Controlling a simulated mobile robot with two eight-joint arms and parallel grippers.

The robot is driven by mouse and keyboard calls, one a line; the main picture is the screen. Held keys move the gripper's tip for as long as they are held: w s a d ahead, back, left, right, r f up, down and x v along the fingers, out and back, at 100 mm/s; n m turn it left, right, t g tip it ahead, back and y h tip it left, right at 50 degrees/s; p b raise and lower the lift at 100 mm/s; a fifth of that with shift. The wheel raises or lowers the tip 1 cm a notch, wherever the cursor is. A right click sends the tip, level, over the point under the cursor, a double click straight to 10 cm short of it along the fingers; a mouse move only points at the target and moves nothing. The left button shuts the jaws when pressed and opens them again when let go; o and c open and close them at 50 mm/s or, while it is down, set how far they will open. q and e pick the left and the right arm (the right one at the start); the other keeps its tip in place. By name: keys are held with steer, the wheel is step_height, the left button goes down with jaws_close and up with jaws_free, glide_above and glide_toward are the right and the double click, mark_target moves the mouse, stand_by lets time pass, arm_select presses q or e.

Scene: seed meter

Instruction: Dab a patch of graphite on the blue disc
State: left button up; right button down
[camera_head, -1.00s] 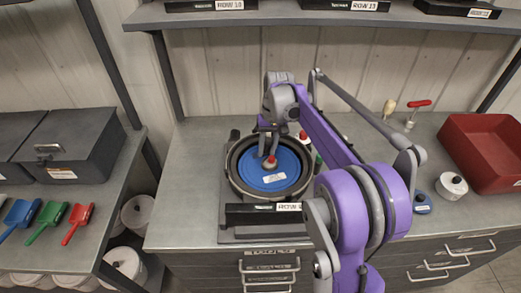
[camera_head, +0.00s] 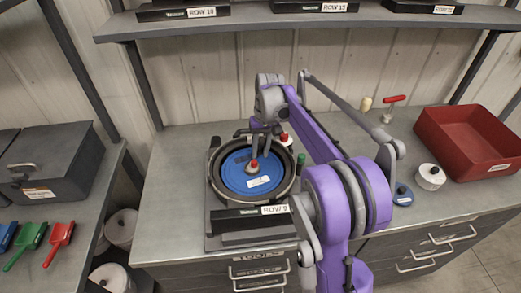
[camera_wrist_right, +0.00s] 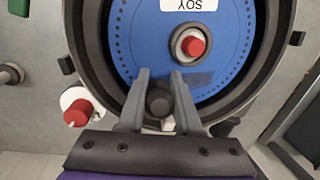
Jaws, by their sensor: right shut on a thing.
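The blue disc (camera_head: 232,178) lies flat in the round dark bowl of the seed meter, with a white label that reads SOY in the right wrist view (camera_wrist_right: 120,35). A red-topped knob (camera_wrist_right: 193,46) sits at its centre. My right gripper (camera_wrist_right: 158,88) is over the disc's edge, shut on a dark round-ended piece (camera_wrist_right: 159,101), likely the graphite dabber. In the head view my right gripper (camera_head: 263,150) hides part of the disc. I cannot tell whether the held piece touches the disc. A darker area beside the gripper may be shadow or graphite. My left gripper is not in view.
A white pot with a red knob (camera_wrist_right: 77,107) stands close beside the bowl. A red bin (camera_head: 470,140), a white pot (camera_head: 430,177) and a small blue item (camera_head: 402,195) are at the right. The bench's left side is clear.

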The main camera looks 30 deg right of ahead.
mark_target(232, 167)
steer(key=shift+w+a, duration=0.3)
steer(key=shift+a, duration=1.2)
steer(key=shift+w+a, duration=0.25)
steer(key=shift+a, duration=1.3)
steer(key=shift+w+a, duration=0.3)
steer(key=shift+a, duration=1.2)
steer(key=shift+s+d, duration=0.2)
steer(key=shift+d, duration=0.9)
steer(key=shift+s+d, duration=0.2)
steer(key=shift+d, duration=0.85)
steer(key=shift+s+d, duration=0.2)
steer(key=shift+d, duration=0.9)
steer(key=shift+s+d+f, duration=0.1)
steer(key=shift+s+d, duration=0.05)
steer(key=shift+d, duration=0.65)
steer(key=shift+s+d, duration=0.15)
steer(key=shift+d, duration=0.65)
steer(key=shift+w+a, duration=0.3)
steer(key=shift+a, duration=1.35)
steer(key=shift+w+a, duration=0.3)
steer(key=shift+a, duration=1.3)
steer(key=shift+w+a, duration=0.3)
steer(key=shift+a, duration=1.35)
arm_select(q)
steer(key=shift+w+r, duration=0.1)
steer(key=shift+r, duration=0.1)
arm_select(e)
steer(key=shift+d+r, duration=0.1)
steer(key=shift+r, duration=0.1)
